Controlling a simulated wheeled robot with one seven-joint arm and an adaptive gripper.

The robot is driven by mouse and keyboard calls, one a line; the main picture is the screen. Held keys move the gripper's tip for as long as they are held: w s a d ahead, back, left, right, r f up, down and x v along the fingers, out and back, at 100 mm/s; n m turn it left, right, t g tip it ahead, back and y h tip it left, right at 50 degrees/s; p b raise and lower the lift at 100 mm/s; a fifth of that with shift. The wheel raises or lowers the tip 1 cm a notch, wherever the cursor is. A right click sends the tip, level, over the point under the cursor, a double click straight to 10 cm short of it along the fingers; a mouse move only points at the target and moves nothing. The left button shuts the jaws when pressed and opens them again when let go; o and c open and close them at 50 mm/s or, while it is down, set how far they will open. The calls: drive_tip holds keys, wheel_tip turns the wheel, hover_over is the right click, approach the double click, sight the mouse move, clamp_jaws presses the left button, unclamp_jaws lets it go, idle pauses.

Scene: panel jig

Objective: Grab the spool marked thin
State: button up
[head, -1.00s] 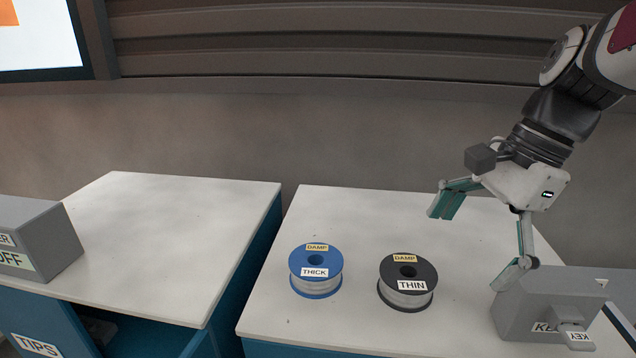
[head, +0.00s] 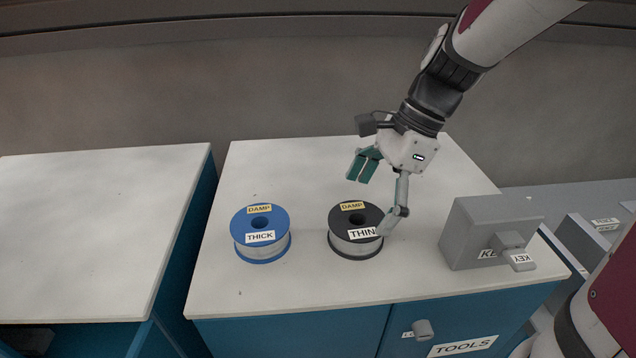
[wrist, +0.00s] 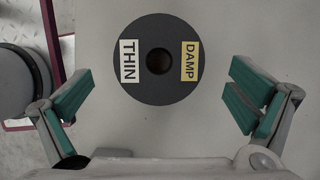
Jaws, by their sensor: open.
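The spool marked THIN (head: 350,244) is black with pale wire and also carries a yellow DAMP label. It stands upright on the white tabletop. My gripper (head: 374,200) is open above and just behind it, and one finger overlaps the spool's right edge in the head view. In the wrist view the THIN spool (wrist: 158,92) shows from above, ahead of my open gripper (wrist: 160,92) and between the lines of its two fingers. Nothing is held. A blue spool marked THICK (head: 260,246), also labelled DAMP, stands to the left.
A grey box with a KEY tag (head: 485,232) stands right of the spools. The cabinet below has a TOOLS label (head: 463,346) and a knob (head: 422,329). Another white-topped cabinet (head: 90,225) stands left across a gap. The tabletop behind the spools is clear.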

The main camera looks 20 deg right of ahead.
sight(357, 222)
drive_tip(key=x, duration=0.4)
drive_tip(key=shift+a+f, duration=0.15)
drive_tip(key=shift+f, duration=0.25)
drive_tip(key=c, duration=1.5)
